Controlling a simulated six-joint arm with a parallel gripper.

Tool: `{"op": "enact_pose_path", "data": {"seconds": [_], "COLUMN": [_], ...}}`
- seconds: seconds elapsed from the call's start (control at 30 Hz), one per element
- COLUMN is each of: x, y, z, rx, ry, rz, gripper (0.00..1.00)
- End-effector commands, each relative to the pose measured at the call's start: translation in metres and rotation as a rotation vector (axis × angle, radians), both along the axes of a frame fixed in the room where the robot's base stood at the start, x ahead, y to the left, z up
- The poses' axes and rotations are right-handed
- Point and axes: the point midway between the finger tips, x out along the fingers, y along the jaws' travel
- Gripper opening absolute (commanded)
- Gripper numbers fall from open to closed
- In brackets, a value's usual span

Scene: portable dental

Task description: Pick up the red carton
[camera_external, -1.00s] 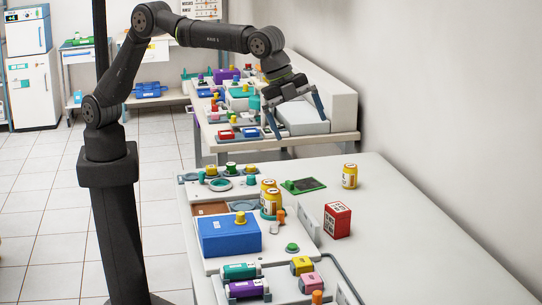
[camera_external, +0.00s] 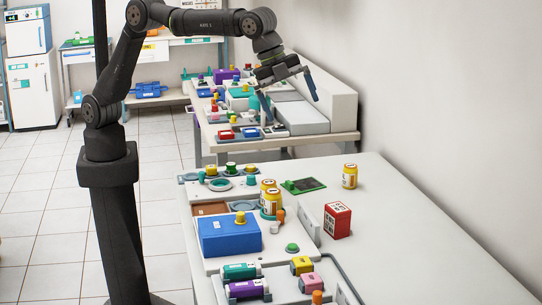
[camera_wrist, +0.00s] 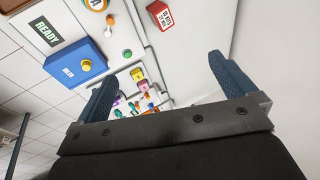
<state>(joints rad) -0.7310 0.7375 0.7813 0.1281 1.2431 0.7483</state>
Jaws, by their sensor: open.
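The red carton (camera_external: 337,221) is a small box with white label panels. It stands on the near white table, right of the grey upright panel, and nothing touches its right side. It also shows near the top of the wrist view (camera_wrist: 160,15), beyond the fingers and roughly between them. My gripper (camera_external: 290,103) is open and empty, raised in the air beyond the carton toward the far bench. In the wrist view my gripper's two blue-grey fingers (camera_wrist: 163,85) stand wide apart.
A blue box (camera_external: 228,238) with a yellow knob, yellow-capped jars (camera_external: 269,197), and coloured cylinders (camera_external: 247,289) crowd the table's left side. The table's right side is clear.

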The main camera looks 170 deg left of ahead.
Motion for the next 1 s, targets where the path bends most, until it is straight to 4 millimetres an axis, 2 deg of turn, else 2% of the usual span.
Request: {"op": "enact_pose_path", "data": {"seconds": [0.23, 0.4, 0.7, 0.77, 0.87, 1.0], "x": [0.000, 0.000, 0.000, 0.001, 0.003, 0.005], "y": [0.000, 0.000, 0.003, 0.008, 0.027, 0.060], "z": [0.000, 0.000, -0.004, -0.012, -0.037, -0.084], "rx": [0.000, 0.000, -0.007, -0.024, -0.079, -0.184], "ry": [0.000, 0.000, -0.002, -0.009, -0.037, -0.104], "rz": [0.000, 0.000, 0.003, 0.010, 0.033, 0.078], "gripper": [1.00, 0.67, 0.67, 0.67, 0.67, 0.67]}}
